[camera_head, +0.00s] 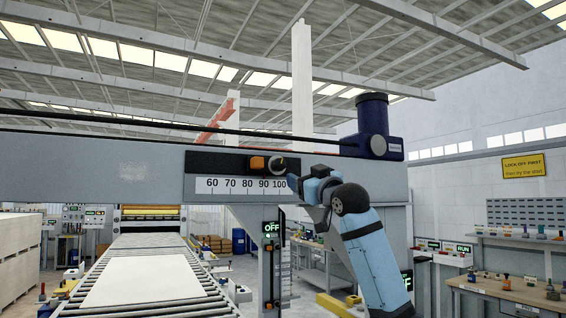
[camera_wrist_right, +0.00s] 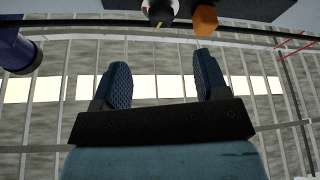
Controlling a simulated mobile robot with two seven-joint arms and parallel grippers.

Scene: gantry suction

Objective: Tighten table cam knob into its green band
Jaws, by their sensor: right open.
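The cam knob (camera_head: 279,163) is a small dark round knob on the black panel of the grey gantry beam, just right of an orange block (camera_head: 257,164). In the right wrist view the knob (camera_wrist_right: 160,10) is at the top edge, partly cut off, with a pale rim, a bit of red and a yellow mark. I cannot make out a green band. My right gripper (camera_head: 293,180) is just right of and below the knob. In the wrist view its two blue fingers (camera_wrist_right: 162,60) are apart with nothing between them, short of the knob. My left gripper is out of view.
A white scale (camera_head: 240,186) marked 60 to 100 runs under the panel. A dark blue motor (camera_head: 373,125) stands on the beam to the right. A roller conveyor (camera_head: 135,285) with a pale sheet lies below left. An OFF sign (camera_head: 271,228) hangs on the post below.

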